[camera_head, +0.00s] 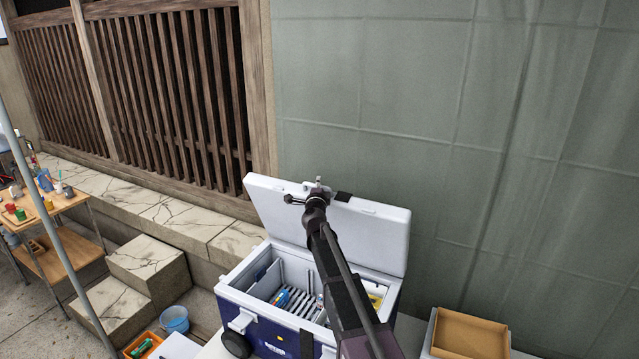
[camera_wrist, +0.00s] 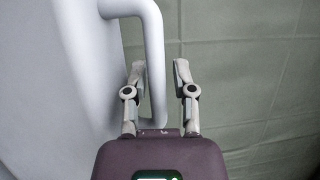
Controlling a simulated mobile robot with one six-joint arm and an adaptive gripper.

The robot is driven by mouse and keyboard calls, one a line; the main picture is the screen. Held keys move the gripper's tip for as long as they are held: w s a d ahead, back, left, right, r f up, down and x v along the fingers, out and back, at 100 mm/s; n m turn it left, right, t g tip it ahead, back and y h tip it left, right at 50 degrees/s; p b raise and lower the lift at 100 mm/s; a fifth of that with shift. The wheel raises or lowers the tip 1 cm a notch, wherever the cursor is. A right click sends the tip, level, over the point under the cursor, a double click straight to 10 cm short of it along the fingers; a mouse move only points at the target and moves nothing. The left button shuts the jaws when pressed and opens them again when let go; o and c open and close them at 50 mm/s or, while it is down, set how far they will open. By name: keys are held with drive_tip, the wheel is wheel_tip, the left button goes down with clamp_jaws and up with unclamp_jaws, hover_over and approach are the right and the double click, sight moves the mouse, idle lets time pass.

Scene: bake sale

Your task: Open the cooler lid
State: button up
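The blue-and-white cooler (camera_head: 262,328) stands with its white lid (camera_head: 375,235) swung up, leaning back behind the open box. The lid also shows on the left of the wrist view (camera_wrist: 50,80). My gripper (camera_head: 305,192) is at the lid's upper edge. In the wrist view, my gripper (camera_wrist: 160,80) has its two fingers spread apart. The bar of the lid's handle (camera_wrist: 155,60) runs between them, with the left finger on the lid side of the bar. A gap shows between the bar and the right finger. My arm hides part of the cooler's right side.
Dividers and small coloured items (camera_head: 290,300) lie inside the cooler. A brown tray (camera_head: 468,333) is to its right. A blue bucket (camera_head: 174,318) and stone steps (camera_head: 148,265) are to its left. A green sheet wall (camera_head: 480,120) rises close behind.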

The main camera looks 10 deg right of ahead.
drive_tip(key=shift+w+d, duration=0.15)
drive_tip(key=shift+w, duration=0.5)
clamp_jaws()
drive_tip(key=shift+w, duration=0.15)
